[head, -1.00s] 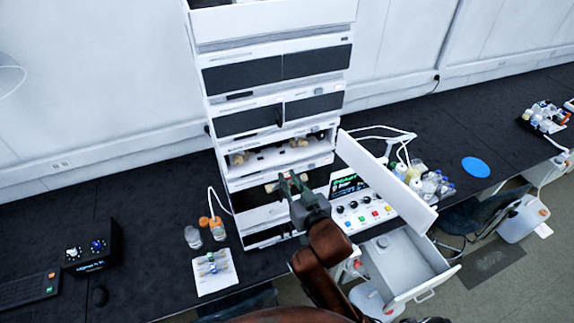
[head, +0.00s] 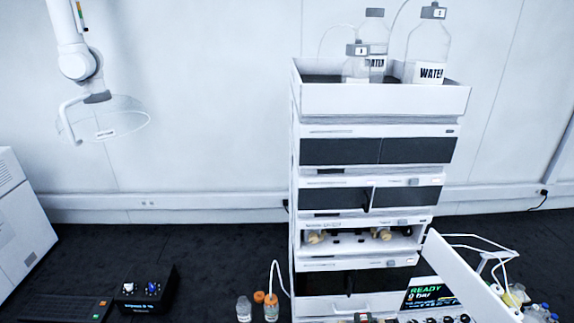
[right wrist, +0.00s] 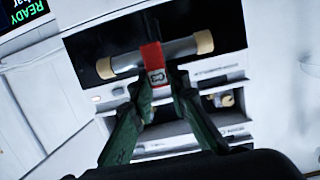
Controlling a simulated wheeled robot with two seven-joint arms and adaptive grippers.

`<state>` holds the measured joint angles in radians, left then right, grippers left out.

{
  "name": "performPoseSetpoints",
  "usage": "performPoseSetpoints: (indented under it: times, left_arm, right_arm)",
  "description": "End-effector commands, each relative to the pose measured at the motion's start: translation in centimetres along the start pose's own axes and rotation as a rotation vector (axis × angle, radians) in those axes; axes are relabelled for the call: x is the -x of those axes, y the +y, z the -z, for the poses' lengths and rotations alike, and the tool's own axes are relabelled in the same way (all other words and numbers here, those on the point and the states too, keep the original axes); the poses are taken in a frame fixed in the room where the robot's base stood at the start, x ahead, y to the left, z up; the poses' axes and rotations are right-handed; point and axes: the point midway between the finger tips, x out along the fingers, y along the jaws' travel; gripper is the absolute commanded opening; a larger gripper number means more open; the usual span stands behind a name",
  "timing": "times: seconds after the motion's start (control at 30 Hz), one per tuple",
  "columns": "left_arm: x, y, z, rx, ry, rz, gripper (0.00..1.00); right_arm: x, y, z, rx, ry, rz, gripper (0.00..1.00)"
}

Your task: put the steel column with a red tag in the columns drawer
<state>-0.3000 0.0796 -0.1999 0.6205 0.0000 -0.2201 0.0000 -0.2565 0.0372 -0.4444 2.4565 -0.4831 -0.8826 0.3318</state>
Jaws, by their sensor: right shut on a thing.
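The steel column (right wrist: 182,49) with tan end caps shows in the right wrist view, with a red tag (right wrist: 151,54) around its middle. My right gripper (right wrist: 157,82) is shut on it at the tag, its dark green fingers on either side. The column is held crosswise in front of the instrument stack (head: 372,190). The right gripper does not show in the head view now. The left gripper is in no view. No columns drawer can be made out in the current views.
An open bay (head: 350,243) in the stack holds tan-ended parts. An open white door (head: 468,275) juts out to its right. Water bottles (head: 428,50) stand on top. Small jars (head: 271,308) stand at the stack's lower left, a black control box (head: 146,290) farther left.

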Motion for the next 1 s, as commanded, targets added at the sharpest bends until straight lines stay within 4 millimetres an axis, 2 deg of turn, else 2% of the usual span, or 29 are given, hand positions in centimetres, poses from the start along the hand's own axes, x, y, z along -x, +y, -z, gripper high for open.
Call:
performPoseSetpoints:
  times: [0.03,0.1,0.3,0.43,0.63,1.0]
  left_arm:
    - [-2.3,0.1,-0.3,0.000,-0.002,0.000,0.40]
    - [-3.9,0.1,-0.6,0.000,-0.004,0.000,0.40]
    - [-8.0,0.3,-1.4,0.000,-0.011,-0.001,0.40]
    - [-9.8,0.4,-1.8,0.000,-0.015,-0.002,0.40]
    - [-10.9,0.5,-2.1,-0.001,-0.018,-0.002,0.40]
    - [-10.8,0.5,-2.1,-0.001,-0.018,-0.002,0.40]
  right_arm:
    - [0.0,0.1,-3.4,-0.001,-0.007,-0.003,0.00]
    - [0.3,0.1,-6.1,-0.001,-0.007,-0.006,0.00]
    - [1.4,0.1,-13.1,0.000,-0.009,-0.009,0.00]
    - [2.0,-0.1,-16.2,0.003,-0.010,-0.007,0.00]
    - [2.6,-0.3,-18.1,0.005,-0.007,-0.003,0.00]
    - [2.7,-0.3,-18.1,0.010,-0.007,-0.001,0.00]
